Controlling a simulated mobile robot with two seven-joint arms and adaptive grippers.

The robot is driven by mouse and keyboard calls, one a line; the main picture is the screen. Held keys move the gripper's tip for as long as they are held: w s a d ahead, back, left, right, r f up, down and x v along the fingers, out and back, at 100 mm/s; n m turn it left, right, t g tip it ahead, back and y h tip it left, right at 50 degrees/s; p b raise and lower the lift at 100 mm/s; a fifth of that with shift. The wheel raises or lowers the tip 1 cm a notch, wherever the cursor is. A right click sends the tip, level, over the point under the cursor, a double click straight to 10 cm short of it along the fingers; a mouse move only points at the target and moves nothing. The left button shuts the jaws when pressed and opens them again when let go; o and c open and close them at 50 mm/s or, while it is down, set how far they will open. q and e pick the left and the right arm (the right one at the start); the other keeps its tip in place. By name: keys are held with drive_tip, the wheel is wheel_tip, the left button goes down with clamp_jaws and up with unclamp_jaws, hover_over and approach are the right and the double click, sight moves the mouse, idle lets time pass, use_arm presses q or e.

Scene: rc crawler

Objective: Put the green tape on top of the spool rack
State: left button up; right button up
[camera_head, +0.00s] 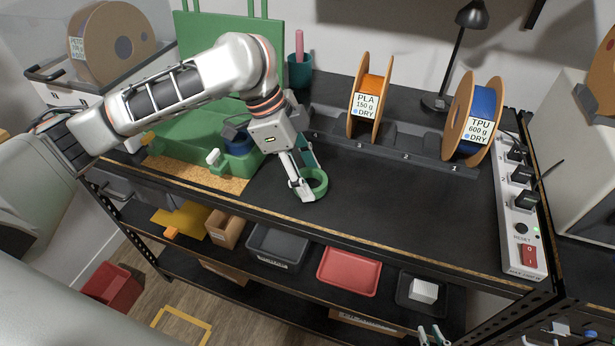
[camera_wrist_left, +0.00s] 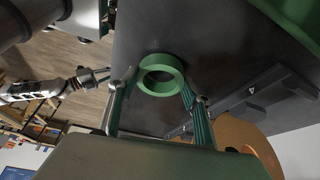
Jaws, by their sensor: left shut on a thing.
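The green tape (camera_head: 318,190) is a ring at the worktop's front, left of centre. My left gripper (camera_head: 306,184) is shut on it; in the left wrist view the tape (camera_wrist_left: 160,87) sits between the two fingertips (camera_wrist_left: 160,84). I cannot tell whether it touches the worktop. The spool rack (camera_head: 415,157) is a long, low dark rack with numbered places behind and right of the tape. It bears an orange PLA spool (camera_head: 368,95) and a blue TPU spool (camera_head: 474,118). My right gripper (camera_head: 432,335) shows at the bottom edge, fingers apart, with nothing visible between them.
A green machine (camera_head: 190,150) stands left of the tape, partly behind my left arm. A white switch panel (camera_head: 522,215) runs along the worktop's right end. A black lamp (camera_head: 440,95) stands behind the rack. The worktop (camera_head: 400,205) in front of the rack is clear.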

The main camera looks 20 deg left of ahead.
use_arm(q)
drive_tip(key=shift+f, duration=0.3)
drive_tip(key=o, duration=1.1)
drive_tip(key=shift+r, duration=0.15)
drive_tip(key=p+v, duration=0.2)
drive_tip(key=v, duration=1)
drive_tip(key=shift+p, duration=0.3)
